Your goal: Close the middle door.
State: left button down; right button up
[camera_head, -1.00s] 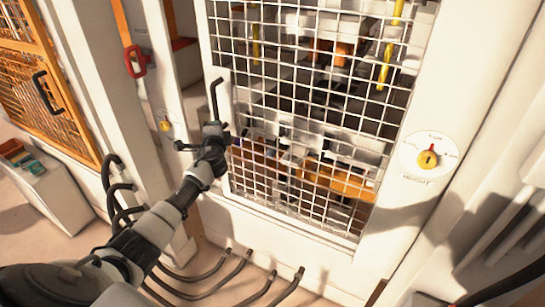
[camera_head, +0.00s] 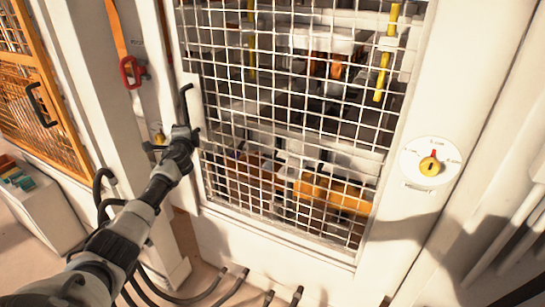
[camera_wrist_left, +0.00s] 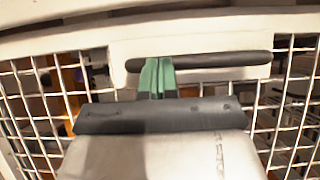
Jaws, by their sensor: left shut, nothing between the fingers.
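The middle door (camera_head: 280,239) is a white-framed wire mesh door. It stands nearly in line with the white post on its left, with a narrow dark strip between them. Its black bar handle (camera_head: 186,103) is on the door's left side. My left gripper (camera_head: 190,136) is at the handle's lower part. In the left wrist view, its green fingertips (camera_wrist_left: 158,77) are together and overlap the black handle (camera_wrist_left: 225,60); they appear to touch it. Nothing is held. My right gripper is not in view.
A yellow and red rotary switch (camera_head: 430,166) sits on the white panel right of the door. A red latch (camera_head: 131,72) hangs on the left post. An orange mesh door (camera_head: 45,100) is at far left. Black hoses (camera_head: 235,285) lie along the floor below.

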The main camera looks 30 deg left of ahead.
pick_arm(q)
jog(key=shift+w+d, duration=0.2)
jog(key=shift+d, duration=0.15)
jog(key=a+v, duration=0.1)
jog(key=v, duration=1)
jog(key=s+d+f+n+g+h, duration=0.1)
jog(key=s+d+f+g+h, duration=0.1)
jog(key=f, duration=1)
jog(key=s+d+f+n+g+h, duration=0.1)
jog(key=s+f+g, duration=0.15)
jog(key=f, duration=0.85)
jog(key=s+d+f+n+g+h, duration=0.1)
jog(key=s+d+f+g+h, duration=0.1)
jog(key=s+d+f, duration=0.7)
jog(key=s+d+f+n+g+h, duration=0.2)
jog(key=s+f, duration=0.5)
jog(key=f, duration=0.7)
jog(key=s+d+f+n+g+h, duration=0.1)
jog(key=s+d+f+g, duration=0.1)
jog(key=s+d+f, duration=0.4)
jog(key=s+d+f+n+g+h, duration=0.2)
jog(key=s+d+f, duration=0.5)
jog(key=s+d, duration=0.7)
jog(key=s+g, duration=0.1)
jog(key=s, duration=0.5)
jog(key=shift+s+h, duration=0.2)
jog(key=shift+h, duration=0.1)
